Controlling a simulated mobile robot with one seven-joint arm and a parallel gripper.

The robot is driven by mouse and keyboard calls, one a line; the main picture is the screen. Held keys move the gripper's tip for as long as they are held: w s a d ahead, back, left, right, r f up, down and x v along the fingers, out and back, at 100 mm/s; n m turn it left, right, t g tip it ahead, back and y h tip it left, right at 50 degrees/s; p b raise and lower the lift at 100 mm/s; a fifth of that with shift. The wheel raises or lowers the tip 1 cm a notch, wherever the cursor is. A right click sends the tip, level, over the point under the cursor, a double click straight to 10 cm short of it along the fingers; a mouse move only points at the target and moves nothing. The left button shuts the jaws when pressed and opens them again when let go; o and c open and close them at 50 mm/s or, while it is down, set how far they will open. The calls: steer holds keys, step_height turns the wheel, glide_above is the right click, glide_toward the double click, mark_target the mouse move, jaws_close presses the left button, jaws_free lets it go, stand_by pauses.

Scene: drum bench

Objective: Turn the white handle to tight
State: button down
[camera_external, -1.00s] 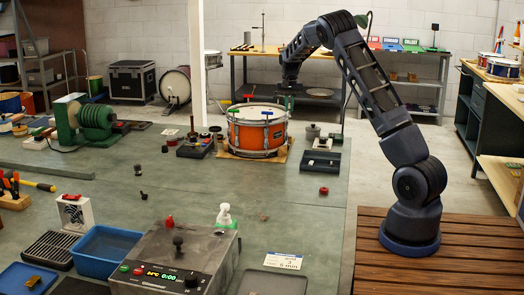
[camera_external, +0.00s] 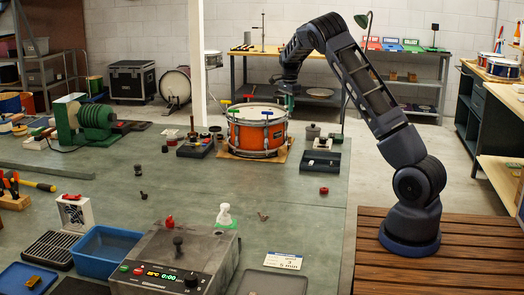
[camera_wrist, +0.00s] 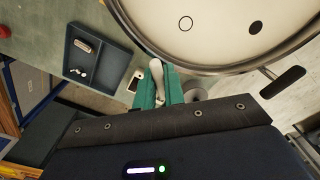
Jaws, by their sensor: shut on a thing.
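The orange drum (camera_external: 256,137) stands on a wooden board on the bench, with small coloured handles around its rim. Its pale head and metal rim (camera_wrist: 225,25) fill the top of the wrist view. The white handle (camera_wrist: 156,70) stands beside the rim, between my green fingers. My gripper (camera_wrist: 162,85) is shut on it, and the fingers cover its lower part. In the external view my gripper (camera_external: 289,98) is at the drum's far right edge, where the handle cannot be made out. The handle's turn position cannot be read.
A dark tray (camera_wrist: 110,72) with small parts lies left of my gripper in the wrist view. A dark tray (camera_external: 325,166) and a red-topped knob (camera_external: 323,190) are right of the drum on the bench. The front right of the bench is mostly clear.

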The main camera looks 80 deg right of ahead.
steer(key=m, duration=0.6)
steer(key=shift+r, duration=0.1)
steer(key=m, duration=0.6)
steer(key=shift+m, duration=0.4)
steer(key=m, duration=0.6)
steer(key=shift+m, duration=3.2)
steer(key=c, duration=1.5)
jaws_free()
step_height(320, 180, up, 11)
steer(key=shift+f, duration=0.15)
